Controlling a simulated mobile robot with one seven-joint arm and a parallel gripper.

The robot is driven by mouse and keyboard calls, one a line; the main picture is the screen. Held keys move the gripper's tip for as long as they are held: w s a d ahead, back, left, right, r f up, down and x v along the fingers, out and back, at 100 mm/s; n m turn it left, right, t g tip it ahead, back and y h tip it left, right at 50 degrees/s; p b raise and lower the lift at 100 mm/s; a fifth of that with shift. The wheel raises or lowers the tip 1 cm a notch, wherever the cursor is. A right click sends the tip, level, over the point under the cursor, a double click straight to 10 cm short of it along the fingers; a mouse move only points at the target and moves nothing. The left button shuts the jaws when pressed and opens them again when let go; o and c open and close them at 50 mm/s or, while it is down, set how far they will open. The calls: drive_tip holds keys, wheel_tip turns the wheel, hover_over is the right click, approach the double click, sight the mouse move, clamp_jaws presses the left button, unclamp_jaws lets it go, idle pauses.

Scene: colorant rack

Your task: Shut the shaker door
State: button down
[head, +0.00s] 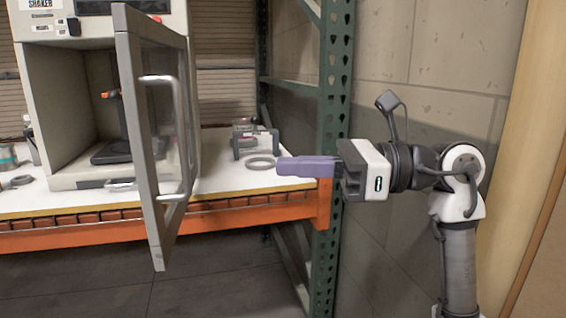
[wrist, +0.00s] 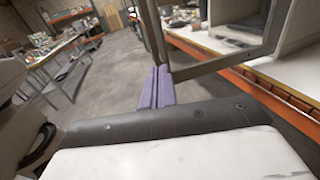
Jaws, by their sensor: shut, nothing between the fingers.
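The shaker (head: 62,168) is a grey-white cabinet on the bench, with its front open and a clamp stand inside. Its door (head: 132,150), a grey frame with a clear pane, is swung wide open toward me, past the bench edge. A pale vertical handle (head: 181,130) is on the door. My gripper (head: 282,167) has purple fingers, shut and empty, pointing left. It is to the right of the door with a gap between them in the head view. In the wrist view the shut fingers (wrist: 156,88) appear just below the door frame (wrist: 153,35); I cannot tell contact.
The bench (head: 232,178) has an orange front beam (head: 100,234). A small clamp-like device (head: 255,140) and a grey ring (head: 261,163) lie right of the shaker. A green rack post (head: 328,120) stands behind my gripper. The floor in front of the bench is clear.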

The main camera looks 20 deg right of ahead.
drive_tip(key=x, duration=1.1)
drive_tip(key=shift+a+p, duration=0.25)
drive_tip(key=shift+p, duration=0.2)
drive_tip(key=shift+a, duration=0.1)
